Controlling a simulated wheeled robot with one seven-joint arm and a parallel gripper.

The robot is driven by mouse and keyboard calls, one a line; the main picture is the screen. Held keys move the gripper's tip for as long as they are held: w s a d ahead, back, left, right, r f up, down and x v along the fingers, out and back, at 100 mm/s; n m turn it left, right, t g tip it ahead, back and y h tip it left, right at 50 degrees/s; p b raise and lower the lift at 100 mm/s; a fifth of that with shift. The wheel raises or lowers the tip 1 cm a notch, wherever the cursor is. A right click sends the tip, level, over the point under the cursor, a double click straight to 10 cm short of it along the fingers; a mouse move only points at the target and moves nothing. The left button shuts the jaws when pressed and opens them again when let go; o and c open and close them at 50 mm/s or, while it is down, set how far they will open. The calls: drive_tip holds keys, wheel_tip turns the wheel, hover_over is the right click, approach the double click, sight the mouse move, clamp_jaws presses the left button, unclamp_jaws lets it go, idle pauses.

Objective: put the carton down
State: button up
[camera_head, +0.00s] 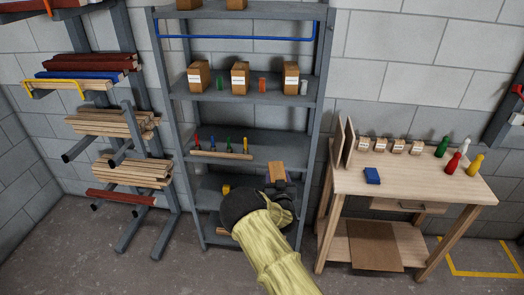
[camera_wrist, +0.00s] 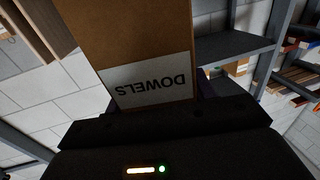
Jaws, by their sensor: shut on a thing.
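My gripper (camera_head: 279,187) is shut on a brown carton (camera_head: 276,168) in front of the grey shelf unit's lower part. In the wrist view the carton (camera_wrist: 130,45) fills the upper middle, with a white label reading DOWELS upside down. The dark jaws (camera_wrist: 170,118) lie across its near end. My arm hides part of the lower shelves. I cannot tell from the head view whether the carton touches a shelf.
The shelf unit (camera_head: 172,100) has several cartons and small cylinders above, and coloured tools with a batten (camera_head: 222,154) below. A rack of painted battens (camera_head: 90,63) stands left. A workbench (camera_head: 400,184) at right holds small boxes, a blue block (camera_head: 372,176) and coloured bottles.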

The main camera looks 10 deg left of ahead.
drive_tip(key=s+d+f+m+h+b, duration=0.1)
drive_tip(key=s+d+f, duration=0.5)
drive_tip(key=s+d, duration=0.1)
drive_tip(key=s+d+f+m+h+b, duration=0.1)
drive_tip(key=s+d+f+h, duration=0.1)
drive_tip(key=s+d+f, duration=0.4)
drive_tip(key=s+d, duration=0.2)
drive_tip(key=d, duration=0.2)
drive_tip(key=shift+s+b, duration=0.3)
drive_tip(key=shift+b, duration=0.05)
drive_tip(key=shift+f, duration=0.1)
